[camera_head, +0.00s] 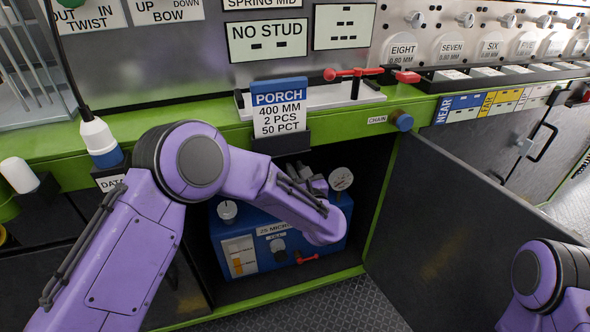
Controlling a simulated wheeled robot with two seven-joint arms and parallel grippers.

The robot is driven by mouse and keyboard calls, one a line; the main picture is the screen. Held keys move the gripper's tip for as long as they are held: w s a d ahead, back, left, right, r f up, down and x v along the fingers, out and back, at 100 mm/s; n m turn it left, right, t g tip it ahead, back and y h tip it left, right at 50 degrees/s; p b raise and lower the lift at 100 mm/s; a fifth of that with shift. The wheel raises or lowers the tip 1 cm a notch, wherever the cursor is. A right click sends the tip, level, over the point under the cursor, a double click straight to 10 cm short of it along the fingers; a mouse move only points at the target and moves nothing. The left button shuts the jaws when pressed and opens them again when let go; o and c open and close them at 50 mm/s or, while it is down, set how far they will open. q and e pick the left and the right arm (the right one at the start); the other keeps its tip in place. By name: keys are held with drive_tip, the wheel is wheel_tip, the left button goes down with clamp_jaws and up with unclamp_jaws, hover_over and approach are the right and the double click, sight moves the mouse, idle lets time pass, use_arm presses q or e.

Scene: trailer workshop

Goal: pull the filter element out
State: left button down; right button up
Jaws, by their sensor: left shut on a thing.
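The blue filter unit (263,262) with a "25 MICRON" label stands inside the open cabinet below the counter. My left arm reaches across its front, and my left gripper (314,183) is at the top of the unit, partly hidden behind my wrist. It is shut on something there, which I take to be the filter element. The element itself is hidden, so I cannot tell how far it sits in the unit. Only part of my right arm shows at the lower right; its gripper is out of view.
A round gauge (341,179) stands at the unit's top right and a red valve handle (307,258) is low on its front. The dark cabinet door (450,240) stands open at right. The green counter edge (405,112) runs above the opening. A PORCH card (280,108) hangs there.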

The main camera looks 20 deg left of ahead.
use_arm(q)
drive_tip(key=shift+s+d+r+p, duration=0.4)
drive_tip(key=shift+s+r+p, duration=0.05)
drive_tip(key=shift+s+r, duration=0.2)
drive_tip(key=shift+s+d+r+p, duration=0.25)
drive_tip(key=shift+s+r+p, duration=0.05)
drive_tip(key=shift+r, duration=0.15)
drive_tip(key=shift+s+d+r+p, duration=0.3)
drive_tip(key=shift+s+d+r, duration=0.05)
drive_tip(key=shift+s+r, duration=0.25)
